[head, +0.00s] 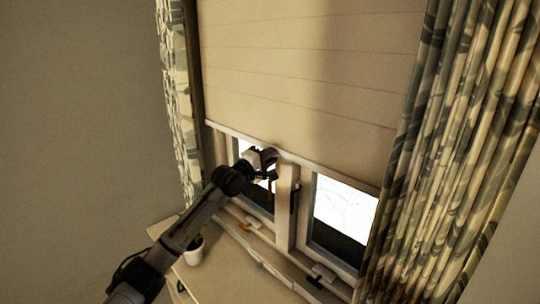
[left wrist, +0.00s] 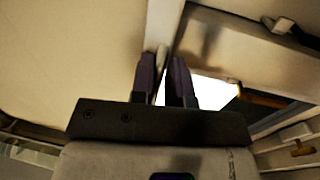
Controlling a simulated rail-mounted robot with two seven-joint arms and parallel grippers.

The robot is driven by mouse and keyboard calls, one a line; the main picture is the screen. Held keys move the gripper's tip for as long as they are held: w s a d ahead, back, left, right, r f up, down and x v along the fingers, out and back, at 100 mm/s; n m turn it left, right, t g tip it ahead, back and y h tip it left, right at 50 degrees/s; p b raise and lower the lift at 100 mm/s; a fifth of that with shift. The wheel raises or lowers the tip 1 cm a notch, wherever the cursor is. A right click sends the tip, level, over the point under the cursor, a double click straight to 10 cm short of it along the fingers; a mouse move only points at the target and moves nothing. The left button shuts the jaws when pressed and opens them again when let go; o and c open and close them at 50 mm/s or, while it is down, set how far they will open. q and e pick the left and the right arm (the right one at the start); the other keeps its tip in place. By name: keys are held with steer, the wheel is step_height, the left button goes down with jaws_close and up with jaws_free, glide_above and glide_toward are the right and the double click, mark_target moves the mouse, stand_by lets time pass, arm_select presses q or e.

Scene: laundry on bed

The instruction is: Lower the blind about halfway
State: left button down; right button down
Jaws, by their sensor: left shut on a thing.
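The beige blind (head: 300,75) hangs over the upper part of the window, and its pale bottom bar (head: 330,171) slants across the picture above the uncovered lower panes. My left gripper (head: 272,156) is at this bar, near the middle window post. In the left wrist view the two dark fingers (left wrist: 164,72) are shut on the bar (left wrist: 163,25), with the blind's cloth (left wrist: 80,55) to their left. The exact contact is partly hidden by the fingers. My right gripper is in neither view.
Patterned curtains hang on the left (head: 177,100) and right (head: 455,150) of the window. The window frame (head: 287,205) has a dark handle (head: 295,198). A potted plant (head: 193,250) stands below at left. The wall at left is clear.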

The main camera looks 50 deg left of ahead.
arm_select(q)
steer(key=c, duration=1.3)
jaws_free()
steer(key=shift+o, duration=0.2)
steer(key=s+d+f+b, duration=0.1)
steer(key=s+b, duration=0.3)
steer(key=s, duration=0.9)
steer(key=shift+s+f, duration=0.35)
steer(key=shift+f, duration=0.05)
